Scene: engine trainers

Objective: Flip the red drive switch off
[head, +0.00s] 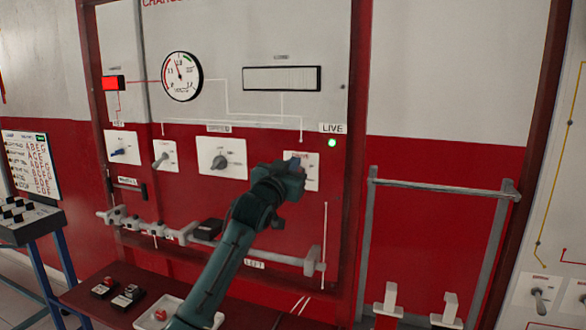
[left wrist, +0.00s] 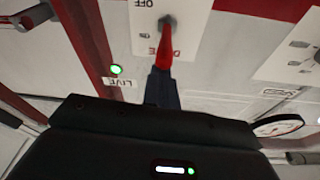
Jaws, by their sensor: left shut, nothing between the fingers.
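The red drive switch (left wrist: 165,45) shows in the left wrist view on a white plate (left wrist: 198,20) lettered OFF. Its red lever runs from a grey base towards my fingertips. In the head view the same white plate (head: 309,183) is at the right of the switch row, and my gripper hides the lever. My left gripper (head: 295,163) is shut and empty in front of this plate. In the left wrist view its dark fingers (left wrist: 161,78) meet or overlap the lever's end; I cannot tell if they touch. My right gripper is out of view.
A green lamp (head: 332,143) marked LIVE is lit beside the plate. A grey rotary switch plate (head: 235,150) and other switches are to its left. Grey pipework (head: 180,232) and a dark red bench (head: 100,275) lie below. A grey rail frame (head: 440,187) stands right.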

